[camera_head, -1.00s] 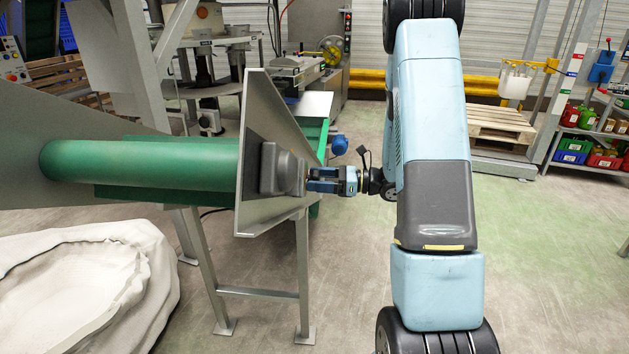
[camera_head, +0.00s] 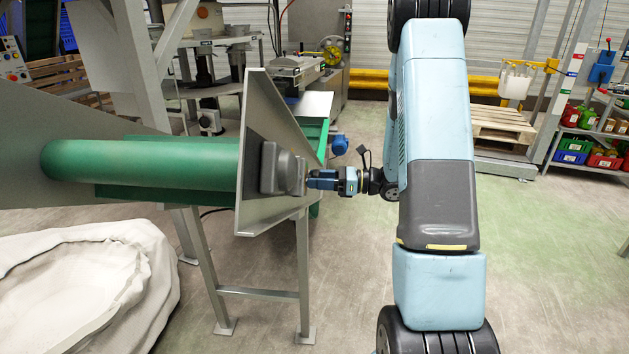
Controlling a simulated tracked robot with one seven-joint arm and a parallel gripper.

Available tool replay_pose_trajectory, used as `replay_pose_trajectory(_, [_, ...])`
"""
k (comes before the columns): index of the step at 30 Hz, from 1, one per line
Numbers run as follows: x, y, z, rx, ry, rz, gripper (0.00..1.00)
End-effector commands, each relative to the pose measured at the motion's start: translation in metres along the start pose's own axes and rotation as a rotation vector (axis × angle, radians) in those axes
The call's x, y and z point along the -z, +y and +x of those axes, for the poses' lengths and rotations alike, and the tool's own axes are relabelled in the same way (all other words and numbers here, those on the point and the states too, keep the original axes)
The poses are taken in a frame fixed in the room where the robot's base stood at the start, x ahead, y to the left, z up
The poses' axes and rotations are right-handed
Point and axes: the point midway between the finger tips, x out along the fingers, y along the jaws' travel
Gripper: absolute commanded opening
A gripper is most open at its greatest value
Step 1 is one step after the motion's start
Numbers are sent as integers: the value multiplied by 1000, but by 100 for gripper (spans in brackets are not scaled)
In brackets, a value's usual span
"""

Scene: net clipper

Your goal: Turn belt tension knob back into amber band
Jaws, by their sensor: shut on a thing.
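My gripper (camera_head: 312,180) is small in the head view, with blue fingers pointing left at the side of the conveyor's end plate. A grey housing (camera_head: 283,170) is fixed on the metal end plate (camera_head: 256,115) beside the green belt roller (camera_head: 140,162). The fingers reach the right side of this housing and are shut on the belt tension knob there. The knob itself is mostly hidden by the fingers and the housing. The amber band and any pointer cannot be made out in this view.
My arm stands tall across the right middle of the view. A crumpled white sack (camera_head: 85,285) lies at lower left, below the conveyor. A metal leg frame (camera_head: 258,293) stands under the end plate. A wooden pallet (camera_head: 503,125) and bin shelf (camera_head: 590,140) stand back right; the floor at right is clear.

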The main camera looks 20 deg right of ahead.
Motion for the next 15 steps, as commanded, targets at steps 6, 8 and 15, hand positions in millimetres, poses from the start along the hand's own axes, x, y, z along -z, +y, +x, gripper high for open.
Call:
replay_pose_trajectory(6, [-2,-3,-1,6,-1,-6,63])
replay_pose_trajectory(8, [-1,-3,-1,6,-1,-5,68])
replay_pose_trajectory(15, [-1,-2,-1,3,-1,-4,79])
